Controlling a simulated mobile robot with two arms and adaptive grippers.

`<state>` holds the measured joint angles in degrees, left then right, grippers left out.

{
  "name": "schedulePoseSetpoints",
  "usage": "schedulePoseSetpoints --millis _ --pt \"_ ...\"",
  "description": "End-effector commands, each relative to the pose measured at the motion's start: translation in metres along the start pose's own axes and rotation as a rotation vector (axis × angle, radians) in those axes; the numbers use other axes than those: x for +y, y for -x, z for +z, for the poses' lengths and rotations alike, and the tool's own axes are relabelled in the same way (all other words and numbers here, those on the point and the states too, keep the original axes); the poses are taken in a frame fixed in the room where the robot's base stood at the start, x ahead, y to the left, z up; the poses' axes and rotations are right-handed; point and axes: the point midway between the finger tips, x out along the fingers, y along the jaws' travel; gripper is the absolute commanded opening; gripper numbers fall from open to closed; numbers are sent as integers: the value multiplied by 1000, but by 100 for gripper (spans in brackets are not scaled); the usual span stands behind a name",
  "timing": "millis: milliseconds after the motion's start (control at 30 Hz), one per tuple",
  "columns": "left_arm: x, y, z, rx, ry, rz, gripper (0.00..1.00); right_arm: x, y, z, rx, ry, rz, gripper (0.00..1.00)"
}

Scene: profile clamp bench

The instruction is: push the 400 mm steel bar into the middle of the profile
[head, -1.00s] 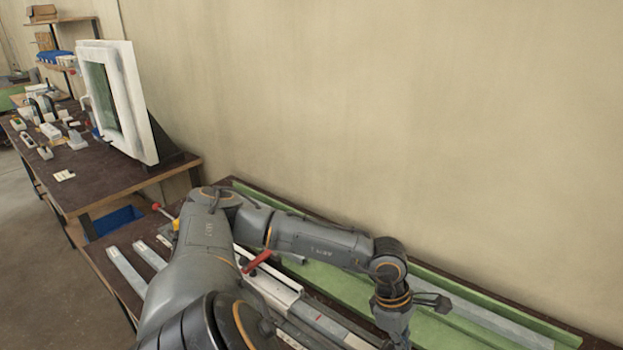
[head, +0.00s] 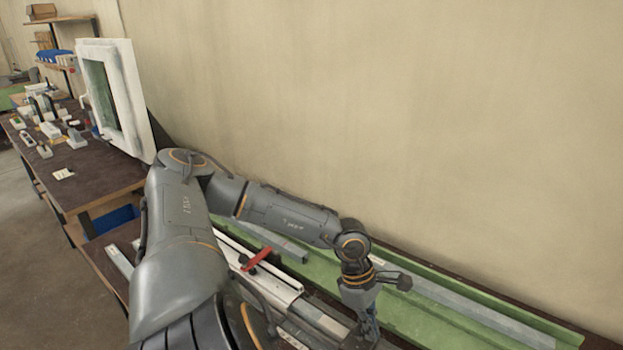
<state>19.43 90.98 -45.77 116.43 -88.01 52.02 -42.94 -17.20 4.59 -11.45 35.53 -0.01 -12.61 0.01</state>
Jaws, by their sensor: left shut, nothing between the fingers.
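The white profile (head: 262,278) lies on the bench behind and beside my left arm, with a red clamp handle (head: 257,259) over it. My arm hides much of its left part. My left gripper (head: 371,332) points down at the bottom of the view, shut and empty, beside the profile's right part; its tips are hard to make out. Grey steel bars lie in the green tray: a shorter one (head: 279,242) behind my forearm and a long one (head: 470,309) to the right. I cannot tell which bar is 400 mm. My right gripper is out of view.
The green tray (head: 420,318) runs along the wall. Grey strips (head: 119,261) lie at the bench's left end. A second table (head: 90,185) at the left holds a white window frame (head: 140,125) and several small parts.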

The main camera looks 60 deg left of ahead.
Motion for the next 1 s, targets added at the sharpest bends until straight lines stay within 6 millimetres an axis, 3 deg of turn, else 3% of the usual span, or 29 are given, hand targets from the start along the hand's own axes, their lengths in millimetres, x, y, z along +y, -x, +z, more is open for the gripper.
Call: schedulePoseSetpoints --millis 1000 --pt "0 26 -75 7 3 0 0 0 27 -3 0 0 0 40"
